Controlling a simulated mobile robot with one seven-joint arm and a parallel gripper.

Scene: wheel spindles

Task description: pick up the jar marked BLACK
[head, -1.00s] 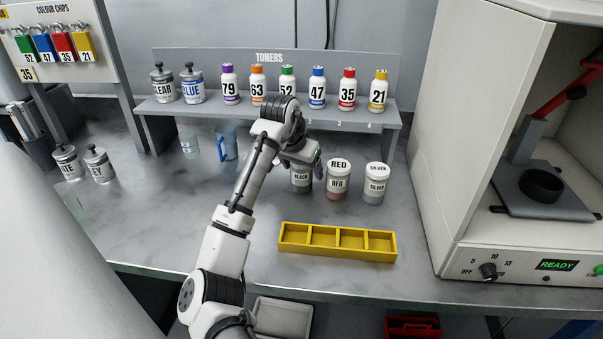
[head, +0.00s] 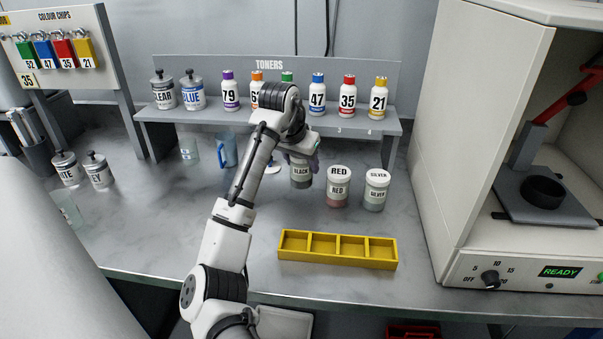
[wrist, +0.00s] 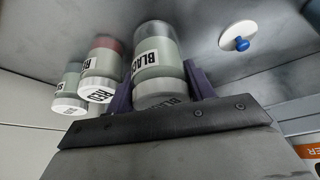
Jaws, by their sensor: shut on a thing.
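The jar marked BLACK (head: 301,177) has a grey-green body and a dark lower band. It is beside the RED jar on the bench. My gripper (head: 301,160) is over its top, and hides the lid in the head view. In the wrist view the BLACK jar (wrist: 157,55) sits between the two purple fingers of my gripper (wrist: 163,85), which are shut on it. Its base appears slightly above the bench, though the gap is hard to judge.
The RED jar (head: 338,187) and SILVER jar (head: 376,190) stand close on the right. A yellow divided tray (head: 337,262) lies in front. The toner rack (head: 362,123) stands behind. A white disc with a blue knob (wrist: 240,40) is on the bench nearby. A machine (head: 530,240) stands far right.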

